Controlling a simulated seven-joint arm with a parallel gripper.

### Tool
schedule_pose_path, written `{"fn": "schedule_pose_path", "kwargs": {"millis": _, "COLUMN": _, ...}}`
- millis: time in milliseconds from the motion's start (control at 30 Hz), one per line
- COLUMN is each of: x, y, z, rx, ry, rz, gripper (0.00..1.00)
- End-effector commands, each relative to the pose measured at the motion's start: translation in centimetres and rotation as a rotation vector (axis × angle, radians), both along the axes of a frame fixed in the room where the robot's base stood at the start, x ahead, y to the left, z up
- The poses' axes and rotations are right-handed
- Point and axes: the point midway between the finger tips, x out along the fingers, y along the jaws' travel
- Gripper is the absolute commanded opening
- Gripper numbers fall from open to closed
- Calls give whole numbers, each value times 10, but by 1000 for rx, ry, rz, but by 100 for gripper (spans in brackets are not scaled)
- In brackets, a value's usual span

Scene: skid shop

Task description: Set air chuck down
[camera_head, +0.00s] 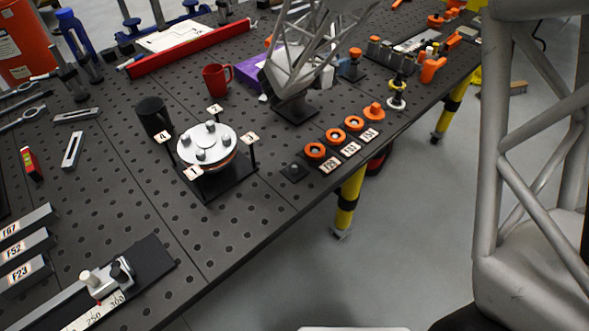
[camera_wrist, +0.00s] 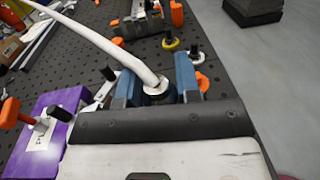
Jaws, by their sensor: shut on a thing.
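In the wrist view my gripper (camera_wrist: 158,84) has its two blue fingers closed around a small, pale, round-ended piece, which I take to be the air chuck (camera_wrist: 156,92). A thick white hose (camera_wrist: 118,52) runs from it to the upper left. The fingers hide most of its body. I cannot tell whether it touches the table below. In the head view my arm hangs over the middle of the perforated table (camera_head: 222,240), and the air chuck is not clearly visible there.
A purple box (camera_wrist: 62,103) stands close to the left of my gripper. A yellow ring (camera_wrist: 171,44) and a white ring (camera_wrist: 197,59) with dark posts lie ahead.

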Motion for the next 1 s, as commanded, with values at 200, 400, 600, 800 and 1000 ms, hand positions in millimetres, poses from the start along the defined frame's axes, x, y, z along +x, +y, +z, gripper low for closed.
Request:
{"fn": "schedule_pose_path", "kwargs": {"millis": 200, "x": -56, "y": 28, "z": -10, "rx": 3, "ry": 2, "rz": 37, "gripper": 6}}
{"fn": "schedule_pose_path", "kwargs": {"millis": 400, "x": -107, "y": 45, "z": -19, "rx": 2, "ry": 2, "rz": 67, "gripper": 6}}
{"fn": "schedule_pose_path", "kwargs": {"millis": 600, "x": -157, "y": 56, "z": -29, "rx": -1, "ry": 2, "rz": 97, "gripper": 6}}
{"fn": "schedule_pose_path", "kwargs": {"millis": 800, "x": -207, "y": 60, "z": -38, "rx": -7, "ry": 1, "rz": 129, "gripper": 6}}
{"fn": "schedule_pose_path", "kwargs": {"millis": 1000, "x": -255, "y": 58, "z": -48, "rx": -14, "ry": -3, "rz": 161, "gripper": 6}}
